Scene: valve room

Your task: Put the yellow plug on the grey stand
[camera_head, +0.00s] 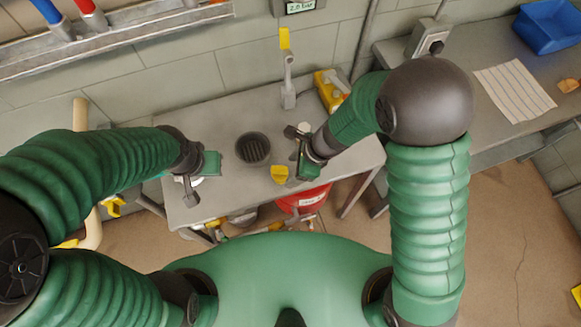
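A small yellow block (279,173), which may be the yellow plug, sits near the front edge of the grey table. A slim light-grey upright piece (289,88) stands at the back of the table, below a yellow tab (284,38); I cannot tell for sure whether it is the grey stand. My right gripper (301,152) is above the table, just right of the yellow block and apart from it in the picture. My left gripper (199,178) is over the table's left end. The arms' angle hides whether either gripper's fingers are apart.
The table (230,195) has a round dark grate (252,148) in its middle. A yellow device (331,90) stands at the back right, partly behind my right arm. A red bucket (303,198) is below the front edge. A right-hand bench holds a striped cloth (514,92) and blue bin (548,25).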

